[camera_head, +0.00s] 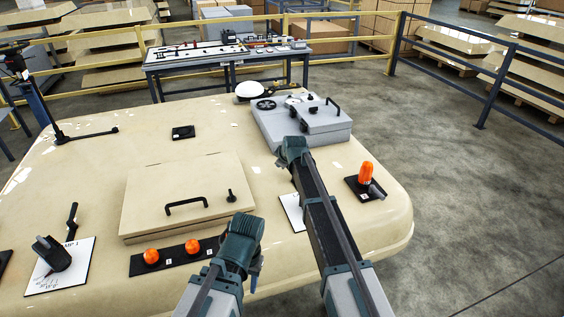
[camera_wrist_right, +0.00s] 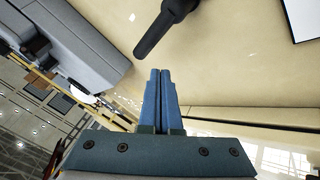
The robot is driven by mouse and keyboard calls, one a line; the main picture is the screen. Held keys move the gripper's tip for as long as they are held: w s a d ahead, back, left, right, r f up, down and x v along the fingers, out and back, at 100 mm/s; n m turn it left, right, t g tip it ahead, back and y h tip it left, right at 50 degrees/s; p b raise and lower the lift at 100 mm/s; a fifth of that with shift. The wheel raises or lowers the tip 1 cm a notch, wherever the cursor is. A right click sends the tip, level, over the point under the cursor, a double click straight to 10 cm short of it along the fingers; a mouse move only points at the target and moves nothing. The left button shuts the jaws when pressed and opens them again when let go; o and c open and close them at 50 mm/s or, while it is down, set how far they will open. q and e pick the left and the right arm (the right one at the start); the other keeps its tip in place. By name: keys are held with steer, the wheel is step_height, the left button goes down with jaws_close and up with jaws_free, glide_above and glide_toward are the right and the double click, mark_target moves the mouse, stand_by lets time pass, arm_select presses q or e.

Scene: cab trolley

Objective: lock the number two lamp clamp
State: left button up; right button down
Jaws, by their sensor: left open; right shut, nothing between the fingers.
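Two orange lamps stand on a black strip at the front of the cream roof panel, a left one (camera_head: 152,256) and a right one (camera_head: 192,246). A third orange lamp (camera_head: 366,172) with a dark grey lever (camera_head: 376,190) stands on a black plate at the right. The small labels are too small to read. My left gripper (camera_head: 255,268) is open, near the front edge, right of the strip. My right gripper is shut and empty; it shows in the right wrist view (camera_wrist_right: 160,72), below a black handle (camera_wrist_right: 165,28), apart from it. In the head view its fingers are hidden.
A grey box (camera_head: 315,120) stands beyond my right wrist. A cream hatch (camera_head: 185,195) with a black handle lies in the middle. A lever stands on a white sheet (camera_head: 75,270) at front left; another sheet (camera_head: 292,212) is partly behind my right arm.

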steer(key=s+a+r+p, duration=0.2)
steer(key=s+r+p, duration=0.2)
steer(key=r, duration=0.1)
steer(key=shift+a+r, duration=0.15)
steer(key=shift+r, duration=0.05)
steer(key=s+f+m+g, duration=0.1)
steer(key=s, duration=0.6)
steer(key=s+a+f+m+g, duration=0.1)
steer(key=s+f, duration=0.1)
steer(key=s, duration=0.5)
steer(key=s+f+m+g+h, duration=0.1)
steer(key=s+f+g, duration=0.1)
steer(key=s, duration=0.6)
steer(key=shift+a, duration=0.3)
steer(key=s+d+f+m+g+h, duration=0.1)
steer(key=s+m+g, duration=0.3)
steer(key=s, duration=1.5)
steer(key=shift+d+f+h+b, duration=0.2)
steer(key=shift+d+h+b, duration=0.35)
steer(key=shift+d, duration=0.35)
steer(key=shift+s, duration=0.1)
